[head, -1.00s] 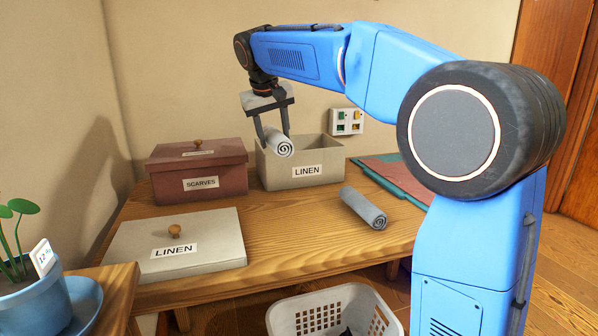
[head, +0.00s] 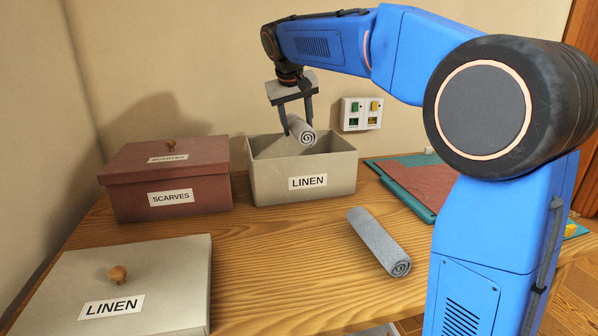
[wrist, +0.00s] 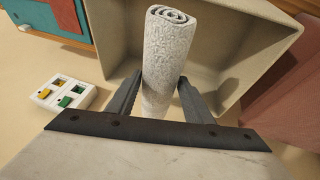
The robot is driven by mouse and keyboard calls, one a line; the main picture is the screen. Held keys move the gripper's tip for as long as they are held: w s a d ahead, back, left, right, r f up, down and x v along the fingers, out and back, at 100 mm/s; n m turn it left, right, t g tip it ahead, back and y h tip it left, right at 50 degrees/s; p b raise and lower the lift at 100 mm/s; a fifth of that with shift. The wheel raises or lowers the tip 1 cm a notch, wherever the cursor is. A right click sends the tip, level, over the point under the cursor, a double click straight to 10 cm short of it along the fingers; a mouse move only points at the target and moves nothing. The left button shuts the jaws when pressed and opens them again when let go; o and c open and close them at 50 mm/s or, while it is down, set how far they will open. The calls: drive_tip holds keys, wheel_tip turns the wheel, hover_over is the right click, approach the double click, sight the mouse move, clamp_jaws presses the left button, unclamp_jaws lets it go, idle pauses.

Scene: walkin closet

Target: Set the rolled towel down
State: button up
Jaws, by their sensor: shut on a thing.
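My gripper (head: 300,122) is shut on a light grey rolled towel (head: 303,132), held above the open linen box (head: 262,182). In the wrist view the rolled towel (wrist: 165,60) stands between the two fingers, its spiral end toward the box (wrist: 230,40). The box is beige with a LINEN label, and its inside floor is mostly hidden in the head view. A second, blue-grey rolled towel (head: 380,243) lies on the wooden table in front of the box, to the right.
A red SCARVES box (head: 165,190) with its lid on stands left of the linen box. The beige LINEN lid (head: 150,280) lies at front left. A teal and red mat (head: 410,180) lies at right. A switch panel (head: 361,113) is on the wall. Bare table (head: 270,250) is in the middle.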

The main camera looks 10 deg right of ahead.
sight(298, 128)
wheel_tip(298, 128, down, 14)
drive_tip(key=shift+f, duration=0.25)
idle(0.3)
drive_tip(key=shift+f, duration=0.15)
drive_tip(key=o, duration=1.1)
drive_tip(key=shift+v, duration=6.15)
drive_tip(key=shift+w+d, duration=0.1)
drive_tip(key=shift+d, duration=0.1)
